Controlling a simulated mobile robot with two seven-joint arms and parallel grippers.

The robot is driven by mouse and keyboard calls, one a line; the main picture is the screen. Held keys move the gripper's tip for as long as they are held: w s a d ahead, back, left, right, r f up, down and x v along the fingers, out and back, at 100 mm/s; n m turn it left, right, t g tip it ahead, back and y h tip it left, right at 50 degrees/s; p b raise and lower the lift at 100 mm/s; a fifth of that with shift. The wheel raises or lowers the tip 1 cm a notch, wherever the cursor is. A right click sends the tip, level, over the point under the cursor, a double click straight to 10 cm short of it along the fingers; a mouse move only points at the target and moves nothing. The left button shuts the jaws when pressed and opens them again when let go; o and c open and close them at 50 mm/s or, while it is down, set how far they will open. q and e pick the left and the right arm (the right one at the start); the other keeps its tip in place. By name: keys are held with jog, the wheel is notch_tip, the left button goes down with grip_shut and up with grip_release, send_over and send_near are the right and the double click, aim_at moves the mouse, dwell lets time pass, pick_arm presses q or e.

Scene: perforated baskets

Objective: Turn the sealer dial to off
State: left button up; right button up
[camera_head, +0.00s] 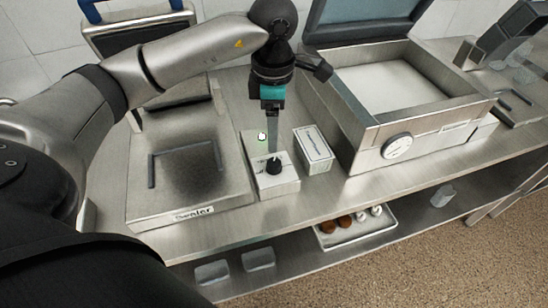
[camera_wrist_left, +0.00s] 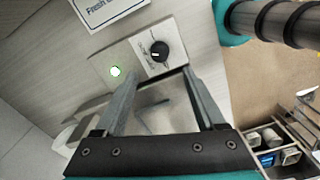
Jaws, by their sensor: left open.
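The black round dial (camera_head: 273,167) sits on a white plate on top of a small metal control box (camera_head: 283,188). In the left wrist view the dial (camera_wrist_left: 160,51) shows a short white mark towards its picture-left side; the plate's printing is too small to read. My left gripper (camera_head: 272,148) points down above the dial. In the left wrist view its two fingers (camera_wrist_left: 163,78) are apart with nothing between them, and the dial lies just beyond their tips. Contact with the dial cannot be made out. A small lit white-green lamp (camera_wrist_left: 115,71) is beside the plate. My right gripper is not seen.
A white labelled box (camera_head: 314,148) stands just right of the control box. A large open-lidded metal machine with a round gauge (camera_head: 397,146) is further right. A metal unit with a dark handle (camera_head: 186,160) is at left. A lower shelf holds a tray (camera_head: 356,232).

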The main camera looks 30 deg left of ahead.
aim_at(274, 162)
pick_arm(q)
notch_tip(274, 162, down, 10)
jog(key=shift+r, duration=0.2)
jog(key=shift+c, duration=0.4)
grip_shut()
